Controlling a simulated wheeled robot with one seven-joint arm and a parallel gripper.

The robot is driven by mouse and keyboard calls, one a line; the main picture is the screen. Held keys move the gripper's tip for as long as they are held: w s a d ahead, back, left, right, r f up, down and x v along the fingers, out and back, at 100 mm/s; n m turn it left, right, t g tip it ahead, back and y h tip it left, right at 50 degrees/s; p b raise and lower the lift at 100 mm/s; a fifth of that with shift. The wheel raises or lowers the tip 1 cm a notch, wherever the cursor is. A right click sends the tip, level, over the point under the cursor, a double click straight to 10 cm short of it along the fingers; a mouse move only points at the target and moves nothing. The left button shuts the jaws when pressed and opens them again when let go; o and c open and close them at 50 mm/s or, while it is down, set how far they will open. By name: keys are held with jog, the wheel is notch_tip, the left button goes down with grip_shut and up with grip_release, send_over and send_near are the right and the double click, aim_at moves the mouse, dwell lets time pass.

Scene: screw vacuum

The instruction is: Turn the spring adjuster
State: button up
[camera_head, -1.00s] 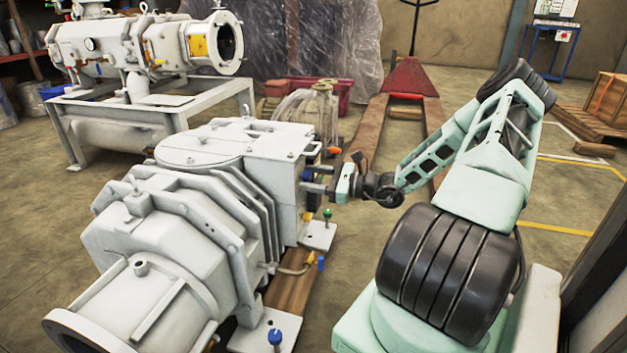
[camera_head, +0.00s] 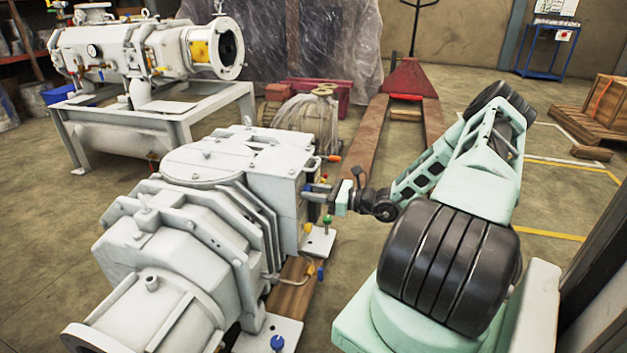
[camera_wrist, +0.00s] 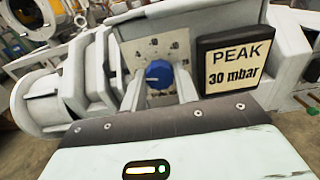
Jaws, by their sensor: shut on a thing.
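The spring adjuster appears to be the blue knob (camera_wrist: 160,73) on a pale scale plate (camera_wrist: 165,47) with dark markings in the wrist view. My gripper (camera_wrist: 162,88) is shut on the knob, with one finger on its left and one on its right. In the head view, my gripper (camera_head: 311,192) reaches from the right to the right face of the white vacuum pump (camera_head: 200,230). There the knob is mostly hidden by the fingers.
A sign (camera_wrist: 232,66) reading "PEAK 30 mbar" stands right of the knob in the wrist view. An orange-tipped lever (camera_head: 333,158) juts out above my gripper. A second pump (camera_head: 150,50) on a frame and a red pallet truck (camera_head: 408,82) stand behind.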

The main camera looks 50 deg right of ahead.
jog(key=m+p, duration=0.1)
jog(key=p, duration=0.1)
jog(key=m+p, duration=0.2)
jog(key=shift+r+p, duration=0.25)
jog(key=shift+p, duration=0.1)
jog(key=shift+f+m+p, duration=0.2)
jog(key=shift+m+p, duration=0.95)
jog(key=shift+m, duration=0.25)
jog(key=shift+f, duration=0.1)
jog(key=o, duration=1)
jog(key=shift+s, duration=0.15)
jog(key=p+v, duration=0.2)
jog(key=v, duration=1.5)
jog(key=shift+s+d+p, duration=0.1)
jog(key=shift+p, duration=0.3)
